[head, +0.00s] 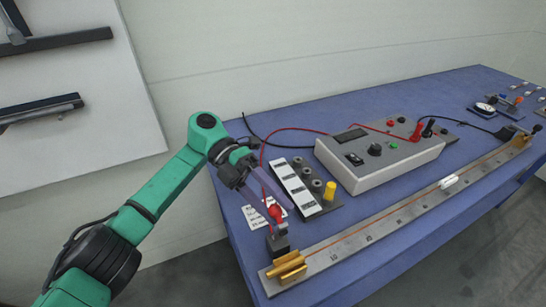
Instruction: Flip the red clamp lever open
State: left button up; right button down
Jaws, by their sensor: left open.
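My right gripper is not in view.
The long scaled rail (375,226) runs along the table's front edge, with a brass block (287,267) at its near end. Close right of my gripper are a white-labelled strip (294,187) and a yellow knob (330,190). A grey instrument box (380,160) stands behind, with red and black cables.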

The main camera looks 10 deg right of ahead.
pick_arm(q)
notch_tip(320, 180, up, 20)
jog(key=shift+b, duration=0.35)
jog(key=shift+f, duration=0.1)
